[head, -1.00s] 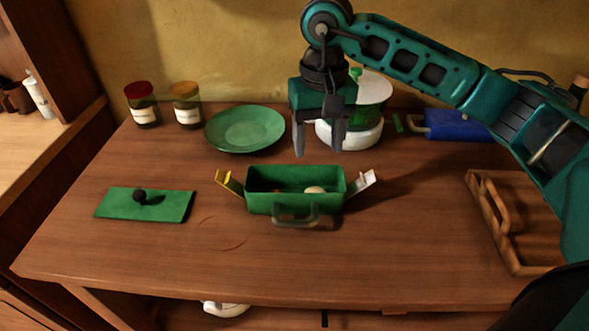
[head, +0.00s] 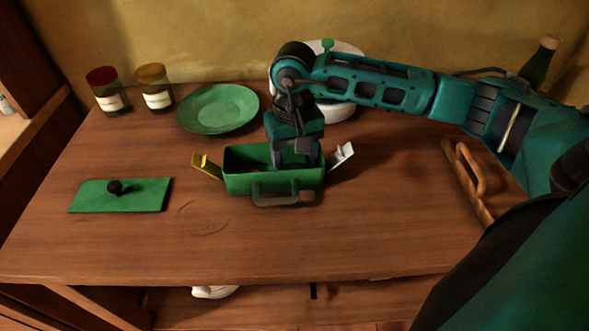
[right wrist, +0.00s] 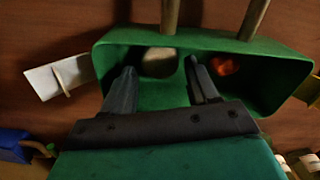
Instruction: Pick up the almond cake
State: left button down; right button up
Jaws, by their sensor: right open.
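A green open box (head: 245,182) with a front handle stands on the wooden counter; its green inside also shows in the right wrist view (right wrist: 165,98). In the right wrist view a pale, roundish item (right wrist: 160,62), which looks like the almond cake, lies in the box. An orange-red item (right wrist: 224,65) lies in it to the right. My right gripper (head: 295,163) is open and points down into the box. In the right wrist view its fingers (right wrist: 162,72) are spread at the pale item, apparently not closed on it. My left gripper is not in view.
A green lid (head: 120,196) with a black knob lies left of the box. A green plate (head: 218,109) and two jars (head: 108,92) stand behind. A wooden tray (head: 466,180) is at the right. The box's yellow (head: 207,167) and white (head: 341,158) side latches stick out.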

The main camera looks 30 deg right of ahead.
jog(key=shift+f, duration=0.8)
jog(key=shift+c, duration=0.2)
jog(key=c, duration=0.8)
jog(key=shift+o, duration=0.2)
